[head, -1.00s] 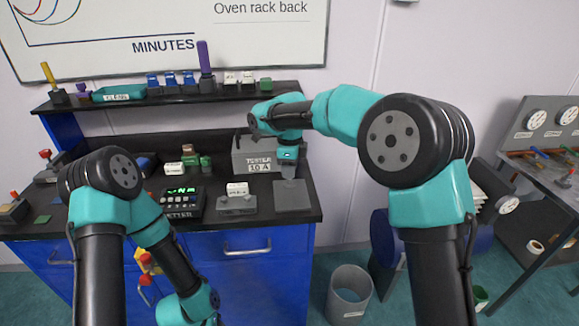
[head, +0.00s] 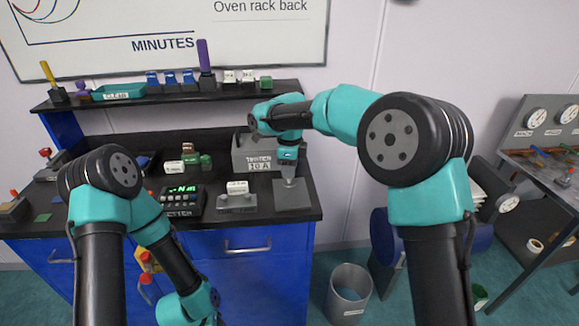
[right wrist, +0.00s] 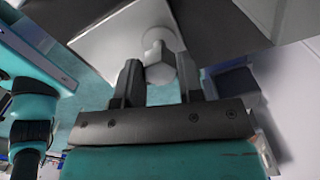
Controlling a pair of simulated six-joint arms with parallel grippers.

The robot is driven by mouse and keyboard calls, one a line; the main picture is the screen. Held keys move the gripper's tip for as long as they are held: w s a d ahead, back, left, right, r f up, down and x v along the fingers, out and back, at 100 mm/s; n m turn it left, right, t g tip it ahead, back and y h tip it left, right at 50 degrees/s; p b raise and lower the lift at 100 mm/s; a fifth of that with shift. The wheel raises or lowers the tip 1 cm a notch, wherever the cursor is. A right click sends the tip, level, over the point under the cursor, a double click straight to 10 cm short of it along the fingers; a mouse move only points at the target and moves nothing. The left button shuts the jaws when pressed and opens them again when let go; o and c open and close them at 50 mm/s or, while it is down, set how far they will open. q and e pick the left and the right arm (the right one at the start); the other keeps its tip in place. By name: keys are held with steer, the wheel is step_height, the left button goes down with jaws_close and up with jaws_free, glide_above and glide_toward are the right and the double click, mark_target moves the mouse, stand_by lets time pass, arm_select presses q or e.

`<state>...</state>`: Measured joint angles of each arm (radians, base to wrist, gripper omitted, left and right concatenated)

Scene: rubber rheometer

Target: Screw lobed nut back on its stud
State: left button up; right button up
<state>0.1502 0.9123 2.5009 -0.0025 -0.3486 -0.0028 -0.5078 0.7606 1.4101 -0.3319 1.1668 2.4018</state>
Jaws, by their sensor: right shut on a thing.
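My right gripper (head: 289,180) points down just above a grey plate (head: 294,203) at the right front of the bench. In the right wrist view its two dark fingers (right wrist: 160,85) stand on either side of a pale, faceted piece (right wrist: 160,68), which I take as the lobed nut. The gripper is shut on it. A pale round stud or post (right wrist: 157,42) shows just past the nut, over the pale plate (right wrist: 110,40). I cannot tell how far the nut sits on the stud. My left gripper is out of view; only its arm shows.
The grey tester box (head: 255,153) stands close behind my right gripper. A grey block with a white label (head: 237,200) and a meter with a green display (head: 183,200) stand to the left. A shelf (head: 170,98) with small items runs behind. A bin (head: 348,293) stands on the floor.

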steer(key=shift+f, duration=1)
steer(key=o, duration=1)
steer(key=c, duration=1)
steer(key=shift+m, duration=2.3)
steer(key=o, duration=0.4)
steer(key=n, duration=0.4)
steer(key=shift+n, duration=0.3)
